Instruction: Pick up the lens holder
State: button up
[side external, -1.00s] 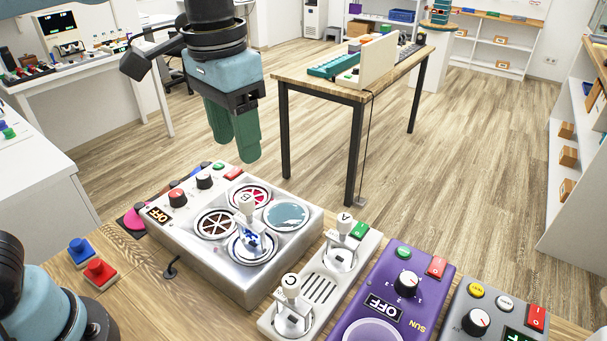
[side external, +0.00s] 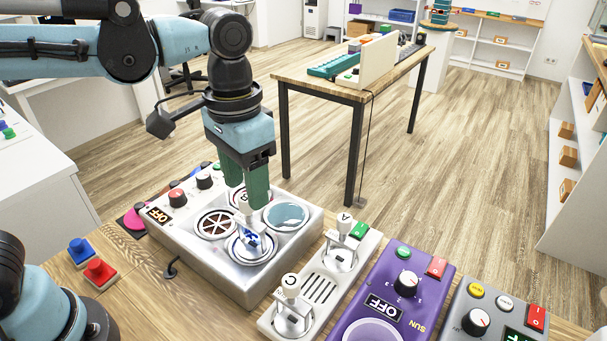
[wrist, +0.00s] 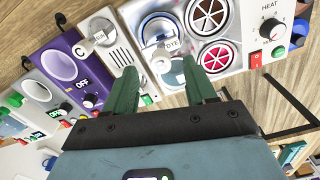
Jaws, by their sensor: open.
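Several small tagged holders are in view, and I cannot tell for sure which is the lens holder. One pale holder (side external: 250,232) stands in the near well of the large grey box, over a white and blue disc. My gripper (side external: 247,200) points down over the box, behind that holder. Its green fingers are apart with nothing visible between them. In the wrist view the fingertips (wrist: 160,67) flank the area just below this holder, by a white tag (wrist: 172,46).
The grey box (side external: 195,258) has other wells with spoked discs and a pale blue disc (side external: 286,215). A purple panel (side external: 390,290) and a grey panel (side external: 490,315) stand right of the plate. Red (side external: 100,271) and blue (side external: 81,250) button blocks are at left.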

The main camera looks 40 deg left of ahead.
aim_at(250, 224)
jog(key=shift+a+f, duration=0.1)
jog(key=shift+f, duration=1.9)
jog(key=shift+c, duration=0.5)
grip_shut()
